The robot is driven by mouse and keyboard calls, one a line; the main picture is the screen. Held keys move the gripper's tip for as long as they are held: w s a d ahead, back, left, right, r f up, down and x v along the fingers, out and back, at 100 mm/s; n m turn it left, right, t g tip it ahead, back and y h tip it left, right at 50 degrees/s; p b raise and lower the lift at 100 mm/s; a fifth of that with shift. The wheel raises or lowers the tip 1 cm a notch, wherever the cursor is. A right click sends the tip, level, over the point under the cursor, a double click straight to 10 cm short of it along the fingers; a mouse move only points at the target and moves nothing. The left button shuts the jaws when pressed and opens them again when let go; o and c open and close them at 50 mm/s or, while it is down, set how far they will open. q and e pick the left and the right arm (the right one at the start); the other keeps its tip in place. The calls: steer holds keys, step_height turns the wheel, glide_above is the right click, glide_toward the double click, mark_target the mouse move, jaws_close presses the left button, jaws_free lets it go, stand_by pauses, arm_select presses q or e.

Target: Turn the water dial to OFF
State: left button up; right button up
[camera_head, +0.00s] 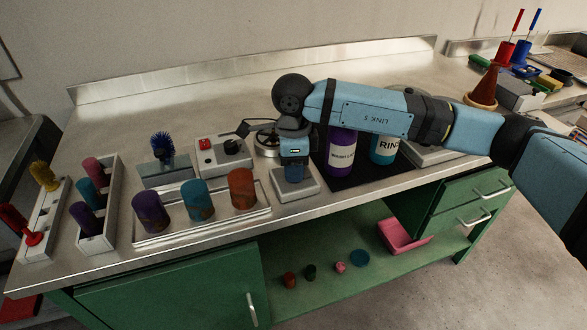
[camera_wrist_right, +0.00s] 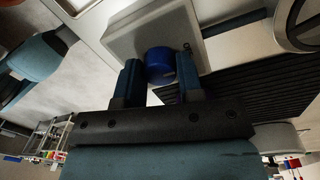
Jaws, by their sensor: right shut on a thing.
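The water dial appears to be the round blue knob (camera_wrist_right: 160,62) on a grey box in the right wrist view. Its face markings do not show. The grey box also shows in the head view (camera_head: 308,187), under my right gripper (camera_head: 293,175), which hides the knob there. In the right wrist view my right gripper (camera_wrist_right: 159,82) has one finger on each side of the knob and is shut on it. My left gripper is not in view.
Purple (camera_head: 341,152) and blue (camera_head: 383,148) bottles stand on a black mat (camera_head: 345,182) beside the box, close under my right arm. A tray (camera_head: 205,222) of coloured cups lies left. A control box (camera_head: 222,153) with a red button and black knob stands behind it.

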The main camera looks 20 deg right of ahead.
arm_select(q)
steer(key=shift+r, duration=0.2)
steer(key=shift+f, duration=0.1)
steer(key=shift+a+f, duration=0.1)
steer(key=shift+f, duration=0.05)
arm_select(e)
steer(key=o, duration=0.9)
steer(key=shift+r, duration=0.1)
arm_select(q)
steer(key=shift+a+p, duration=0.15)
steer(key=shift+p, duration=0.65)
arm_select(e)
steer(key=r, duration=1.3)
steer(key=shift+w+r, duration=0.3)
steer(key=shift+r, duration=0.05)
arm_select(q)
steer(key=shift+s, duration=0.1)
